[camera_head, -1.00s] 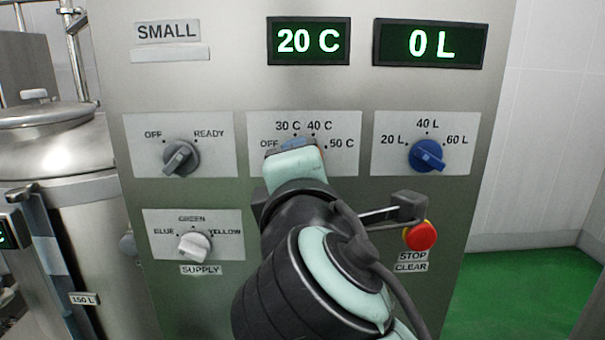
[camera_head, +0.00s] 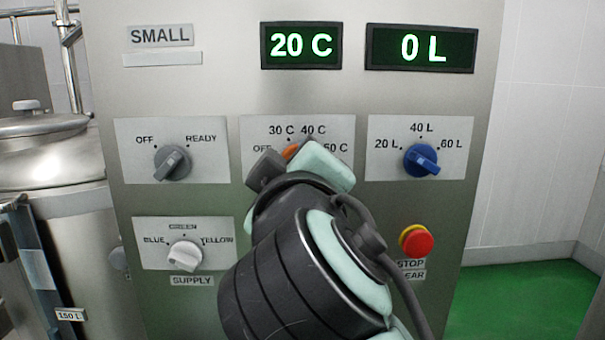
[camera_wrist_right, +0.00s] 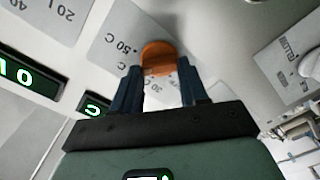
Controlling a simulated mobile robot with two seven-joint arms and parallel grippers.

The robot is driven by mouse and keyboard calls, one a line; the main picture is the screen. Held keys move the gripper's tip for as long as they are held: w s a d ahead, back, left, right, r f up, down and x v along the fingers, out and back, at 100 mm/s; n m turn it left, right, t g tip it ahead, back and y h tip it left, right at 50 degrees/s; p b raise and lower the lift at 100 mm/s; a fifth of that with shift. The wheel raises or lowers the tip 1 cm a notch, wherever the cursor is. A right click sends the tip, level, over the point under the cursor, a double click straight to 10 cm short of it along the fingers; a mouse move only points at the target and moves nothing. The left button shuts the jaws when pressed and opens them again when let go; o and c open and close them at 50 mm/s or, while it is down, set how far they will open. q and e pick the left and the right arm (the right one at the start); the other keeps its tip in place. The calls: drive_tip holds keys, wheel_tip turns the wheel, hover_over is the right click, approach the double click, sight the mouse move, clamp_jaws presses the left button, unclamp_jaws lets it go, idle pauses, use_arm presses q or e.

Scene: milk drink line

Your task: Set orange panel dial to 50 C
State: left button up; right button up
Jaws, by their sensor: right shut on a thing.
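The orange dial (camera_head: 291,151) is on the panel's upper middle plate, under the labels 30 C and 40 C. Only a sliver of it shows in the head view; the right wrist view shows its round orange body (camera_wrist_right: 158,57). My right gripper (camera_head: 297,164) is at the dial, its fingers on either side of it and shut on it. The fingers also show in the right wrist view (camera_wrist_right: 160,78). The gripper hides the dial's pointer, so its setting cannot be read. The temperature display (camera_head: 301,45) reads 20 C. My left gripper is not in view.
A grey OFF/READY dial (camera_head: 172,162) is left of the orange one, a blue litre dial (camera_head: 421,160) right. A white supply dial (camera_head: 185,255) and red stop button (camera_head: 417,241) sit lower. The volume display (camera_head: 420,47) reads 0 L. A steel tank (camera_head: 50,155) stands at left.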

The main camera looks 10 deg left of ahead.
drive_tip(key=m, duration=0.5)
drive_tip(key=shift+d+r+b, duration=0.15)
drive_tip(key=shift+b, duration=0.2)
drive_tip(key=shift+m, duration=0.4)
drive_tip(key=o, duration=1.1)
drive_tip(key=shift+w, duration=0.1)
drive_tip(key=shift+c, duration=0.2)
